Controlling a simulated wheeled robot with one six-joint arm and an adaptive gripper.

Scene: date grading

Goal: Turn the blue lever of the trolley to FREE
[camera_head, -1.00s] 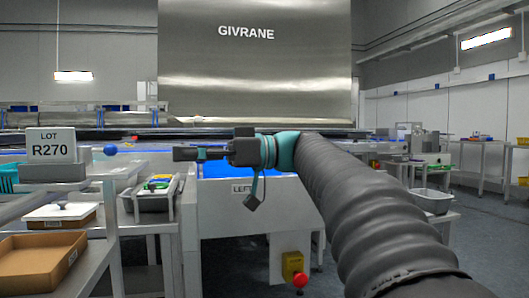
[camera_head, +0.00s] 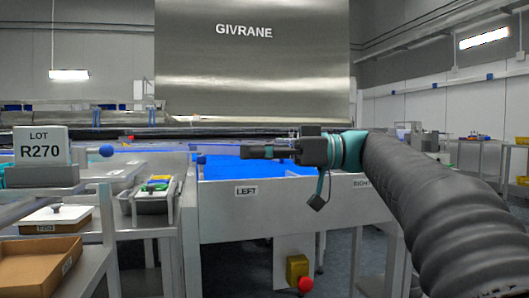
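A round blue knob (camera_head: 107,151) shows at the left, just right of the LOT R270 sign. A smaller blue spot (camera_head: 193,148) shows near the left end of the blue-surfaced table. I cannot tell which of them, if either, belongs to the trolley's lever, and no FREE marking is readable. My gripper (camera_head: 246,152) is in mid-picture, pointing left, in front of the blue surface. It appears right of both blue things and apart from them. It is seen side-on and small, so its finger opening cannot be made out. Nothing is visibly held in it.
The white table (camera_head: 222,222) bears a LEFT label and a partly hidden label at right. A yellow box (camera_head: 297,267) with a red button hangs below it. At left are the LOT R270 sign (camera_head: 40,146), a cardboard box (camera_head: 38,265) and a grey bin (camera_head: 150,203).

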